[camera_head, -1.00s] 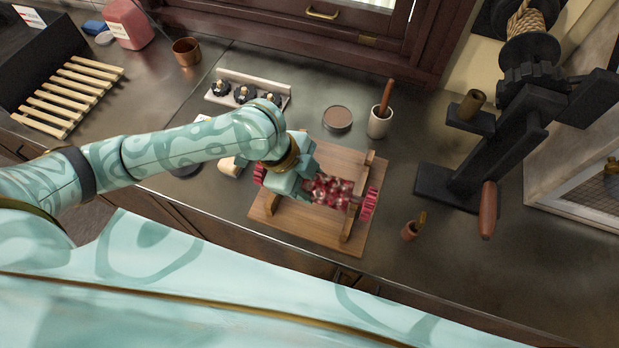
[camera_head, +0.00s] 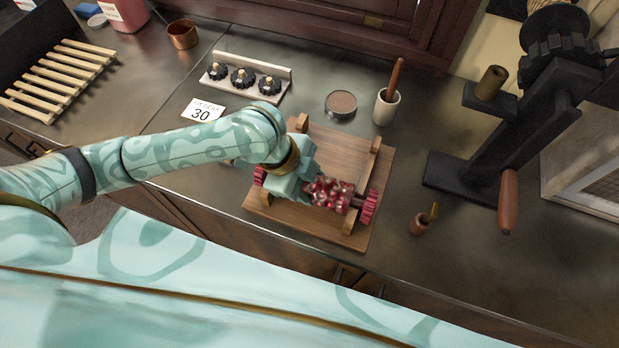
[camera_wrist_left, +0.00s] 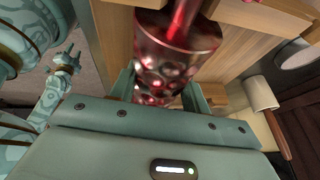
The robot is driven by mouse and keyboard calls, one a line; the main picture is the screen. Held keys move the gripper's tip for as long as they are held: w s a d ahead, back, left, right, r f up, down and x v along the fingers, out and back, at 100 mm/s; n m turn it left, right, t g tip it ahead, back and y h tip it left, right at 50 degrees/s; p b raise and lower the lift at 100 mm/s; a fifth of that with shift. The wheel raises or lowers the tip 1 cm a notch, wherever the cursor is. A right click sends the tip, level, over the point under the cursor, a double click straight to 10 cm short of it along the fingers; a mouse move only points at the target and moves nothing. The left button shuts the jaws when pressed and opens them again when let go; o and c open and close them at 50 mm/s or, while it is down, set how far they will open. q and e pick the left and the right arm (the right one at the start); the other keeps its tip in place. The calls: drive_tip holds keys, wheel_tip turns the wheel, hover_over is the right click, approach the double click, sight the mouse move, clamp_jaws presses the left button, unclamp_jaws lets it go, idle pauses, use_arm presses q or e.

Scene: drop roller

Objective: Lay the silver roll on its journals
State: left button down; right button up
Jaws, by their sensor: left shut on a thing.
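The roll (camera_head: 330,194) looks shiny, with mottled red and pale patches, and has a red gear (camera_head: 369,207) at its right end and another (camera_head: 260,175) at its left. My left gripper (camera_head: 308,187) is shut on its body from the left and hides part of it. The wrist view shows the roll (camera_wrist_left: 168,70) between the fingers. It lies across the front half of the wooden stand (camera_head: 330,151), near the front posts (camera_head: 350,225). I cannot tell whether its shaft touches them. My right gripper (camera_wrist_left: 67,60) appears small in the wrist view, its jaws unclear.
A black press with a brown handle (camera_head: 508,200) stands to the right. A small brown pot (camera_head: 420,224) is right of the stand. Behind are a white cup (camera_head: 386,107), a round tin (camera_head: 341,104) and a knob rack (camera_head: 243,84). A "30" card (camera_head: 203,111) lies at left.

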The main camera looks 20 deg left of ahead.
use_arm(q)
drive_tip(key=shift+r, duration=0.1)
drive_tip(key=c, duration=0.6)
unclamp_jaws()
drive_tip(key=p+v, duration=0.5)
drive_tip(key=v, duration=1.1)
drive_tip(key=shift+r+p, duration=0.15)
drive_tip(key=shift+p, duration=0.15)
drive_tip(key=shift+a, duration=0.15)
